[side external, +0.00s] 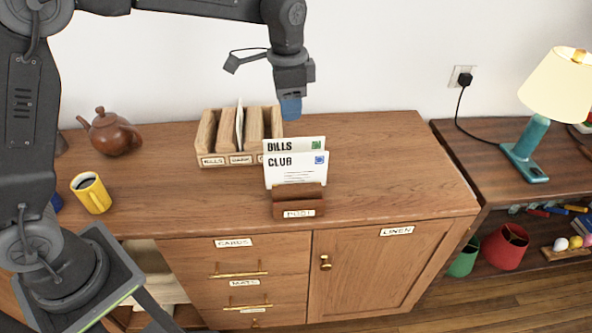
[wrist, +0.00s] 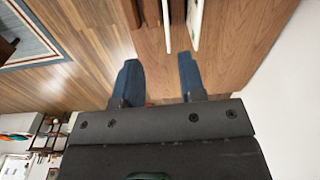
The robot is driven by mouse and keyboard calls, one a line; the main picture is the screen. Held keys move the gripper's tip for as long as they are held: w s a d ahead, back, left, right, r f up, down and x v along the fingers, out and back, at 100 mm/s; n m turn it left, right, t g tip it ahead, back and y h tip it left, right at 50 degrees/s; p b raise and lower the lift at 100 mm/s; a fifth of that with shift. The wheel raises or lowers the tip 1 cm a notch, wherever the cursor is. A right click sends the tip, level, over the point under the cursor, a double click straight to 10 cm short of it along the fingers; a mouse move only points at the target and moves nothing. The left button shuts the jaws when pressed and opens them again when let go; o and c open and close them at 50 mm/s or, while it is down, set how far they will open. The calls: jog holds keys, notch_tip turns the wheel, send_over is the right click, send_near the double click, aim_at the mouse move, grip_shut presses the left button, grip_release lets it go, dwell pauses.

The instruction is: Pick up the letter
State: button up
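Two white letters stand upright in a brown wooden holder marked POST (side external: 299,204). The front letter reads CLUB (side external: 296,172) and has a blue stamp. The rear letter reads BILLS (side external: 295,145) and has a green stamp. My gripper (side external: 291,107) points down above and slightly behind them, with blue fingertips. In the wrist view my gripper (wrist: 159,78) is open and empty. The letters show edge-on beyond the fingertips there, one (wrist: 167,28) in line with the gap and another (wrist: 195,22) nearer the right finger. Their lower parts are hidden by the holder.
A wooden sorter (side external: 228,160) with labelled slots stands behind left, with an envelope (side external: 239,125) in it. A brown teapot (side external: 112,133) and yellow mug (side external: 92,193) are farther left. The cabinet top (side external: 390,160) right of the letters is clear. A lamp (side external: 540,110) stands beyond.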

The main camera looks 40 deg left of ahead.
notch_tip(320, 180, down, 2)
jog(key=w, duration=0.2)
send_over(296, 160)
notch_tip(296, 160, down, 9)
jog(key=shift+m, duration=0.4)
jog(key=shift+w+a+f, duration=0.1)
jog(key=shift+w+f, duration=0.05)
jog(key=shift+f, duration=2.35)
grip_shut()
